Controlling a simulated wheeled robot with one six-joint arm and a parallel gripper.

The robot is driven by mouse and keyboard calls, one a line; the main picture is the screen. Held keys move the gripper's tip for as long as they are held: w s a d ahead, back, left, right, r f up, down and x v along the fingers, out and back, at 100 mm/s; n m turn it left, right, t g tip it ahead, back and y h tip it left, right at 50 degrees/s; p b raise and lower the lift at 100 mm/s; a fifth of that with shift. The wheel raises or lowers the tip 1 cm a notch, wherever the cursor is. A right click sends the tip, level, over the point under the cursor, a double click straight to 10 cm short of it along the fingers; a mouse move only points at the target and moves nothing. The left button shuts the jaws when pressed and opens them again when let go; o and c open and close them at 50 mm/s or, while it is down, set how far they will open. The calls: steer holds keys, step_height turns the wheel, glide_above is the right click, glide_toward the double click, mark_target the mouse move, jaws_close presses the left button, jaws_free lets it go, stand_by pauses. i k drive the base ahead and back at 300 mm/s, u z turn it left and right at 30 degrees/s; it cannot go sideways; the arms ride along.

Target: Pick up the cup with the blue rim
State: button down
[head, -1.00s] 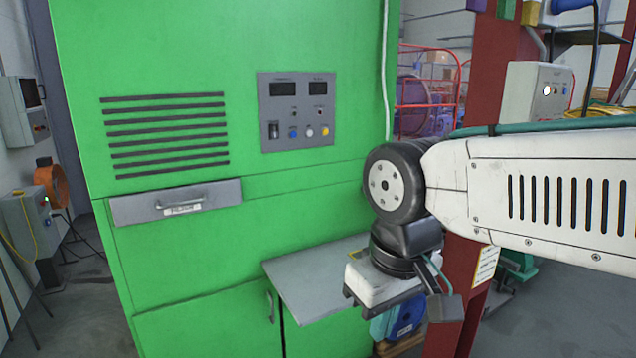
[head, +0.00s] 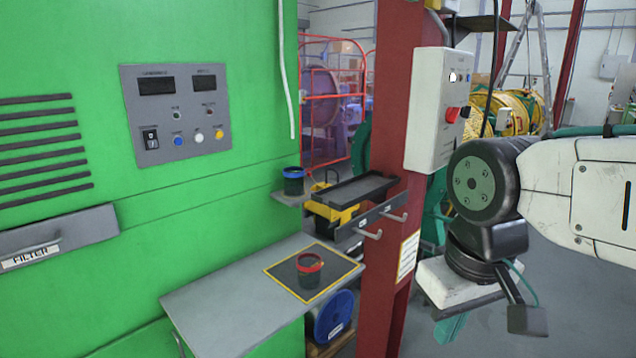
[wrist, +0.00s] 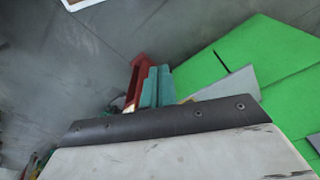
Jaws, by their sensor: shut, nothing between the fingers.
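The dark cup with the blue rim (head: 293,183) stands upright on a small grey shelf (head: 286,198) at the right edge of the green cabinet. A similar dark cup with a red rim (head: 309,272) stands lower, on a dark yellow-edged mat (head: 334,273) on the grey side table. My gripper (head: 452,310) is shut and empty. It hangs to the right of both cups in the picture, beyond the red post and apart from them. No cup shows in the wrist view.
The green cabinet (head: 230,40) fills the left. A red post (head: 395,120) stands between cups and arm; a black tray (head: 352,192) and a hook rail (head: 372,222) are by it. A grey control box (head: 432,110) is on the post. The grey table (head: 215,310) is bare at left.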

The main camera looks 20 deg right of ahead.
mark_target(293, 176)
steer(key=k, duration=0.6)
steer(key=z, duration=0.6)
steer(key=i, duration=1.4)
steer(key=u, duration=0.65)
steer(key=i, duration=0.35)
steer(key=u, duration=0.25)
